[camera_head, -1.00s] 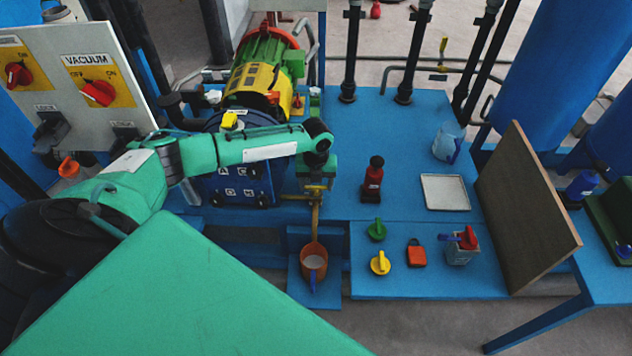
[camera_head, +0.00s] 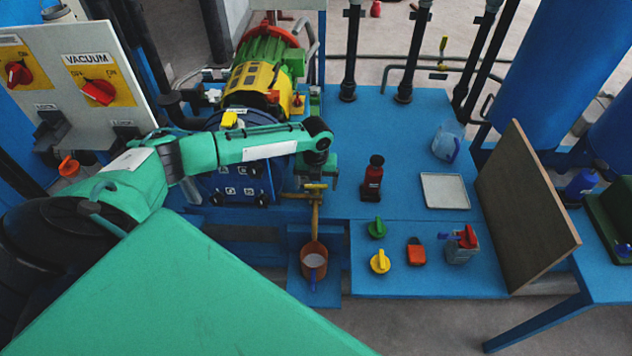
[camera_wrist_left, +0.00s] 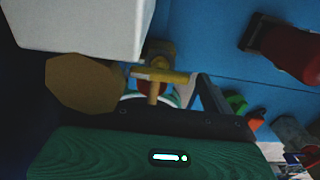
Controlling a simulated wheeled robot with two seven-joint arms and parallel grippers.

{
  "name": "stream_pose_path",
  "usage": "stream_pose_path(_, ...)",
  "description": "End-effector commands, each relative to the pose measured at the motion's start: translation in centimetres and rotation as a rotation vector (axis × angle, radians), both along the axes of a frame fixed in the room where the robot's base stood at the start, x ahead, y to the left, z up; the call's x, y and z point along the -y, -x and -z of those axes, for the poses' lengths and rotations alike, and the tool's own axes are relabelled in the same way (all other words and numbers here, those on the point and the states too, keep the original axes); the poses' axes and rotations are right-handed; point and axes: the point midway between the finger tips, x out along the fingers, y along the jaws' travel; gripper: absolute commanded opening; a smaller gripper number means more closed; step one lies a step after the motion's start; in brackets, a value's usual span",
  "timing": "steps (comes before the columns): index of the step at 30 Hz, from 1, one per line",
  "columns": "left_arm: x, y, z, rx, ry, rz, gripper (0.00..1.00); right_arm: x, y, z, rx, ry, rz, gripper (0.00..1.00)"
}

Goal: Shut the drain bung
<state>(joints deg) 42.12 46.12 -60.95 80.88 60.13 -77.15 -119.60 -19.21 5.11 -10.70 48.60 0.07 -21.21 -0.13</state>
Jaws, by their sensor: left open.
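A yellow T-shaped handle (camera_head: 315,187), which looks like the drain bung, sits at the top of a brass-coloured drain pipe (camera_head: 315,215) in front of the blue vessel. In the left wrist view the yellow handle (camera_wrist_left: 160,77) shows near the middle, its crossbar roughly level, with a stem below it. My left gripper (camera_head: 317,170) points down just above the handle and partly hides the pipework. It is open, and I see no grip on the handle. Whether it touches the handle I cannot tell. My right gripper is not in view.
A brown-orange pot (camera_head: 313,258) stands below the pipe. To the right are a red-and-black bottle (camera_head: 373,178), green (camera_head: 377,228) and yellow (camera_head: 380,261) knobs, a red padlock (camera_head: 416,252) and a white tray (camera_head: 444,191). A brown board (camera_head: 527,210) stands at the right.

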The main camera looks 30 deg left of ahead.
Motion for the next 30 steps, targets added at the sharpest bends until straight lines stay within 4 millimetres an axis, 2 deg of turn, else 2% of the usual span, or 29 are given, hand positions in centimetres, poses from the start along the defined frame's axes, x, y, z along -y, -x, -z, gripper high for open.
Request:
stream_pose_path(4,0.0,0.0,-0.5,0.000,0.000,0.000,0.87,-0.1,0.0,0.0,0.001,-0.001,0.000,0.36)
stream_pose_path(8,-0.1,0.0,-2.4,0.002,-0.001,0.000,0.87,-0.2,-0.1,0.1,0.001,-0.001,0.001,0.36)
stream_pose_path(15,0.0,-0.1,-8.0,0.004,0.000,0.001,0.87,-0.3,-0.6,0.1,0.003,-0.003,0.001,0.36)
stream_pose_path(21,0.0,-0.1,-11.8,0.004,0.000,0.000,0.87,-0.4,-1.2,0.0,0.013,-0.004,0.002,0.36)
stream_pose_path(25,0.0,0.0,-13.2,0.001,0.000,0.001,0.87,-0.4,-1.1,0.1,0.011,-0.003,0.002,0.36)
stream_pose_path(30,0.0,0.0,-13.8,0.000,0.000,0.000,0.87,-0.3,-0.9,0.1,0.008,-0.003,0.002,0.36)
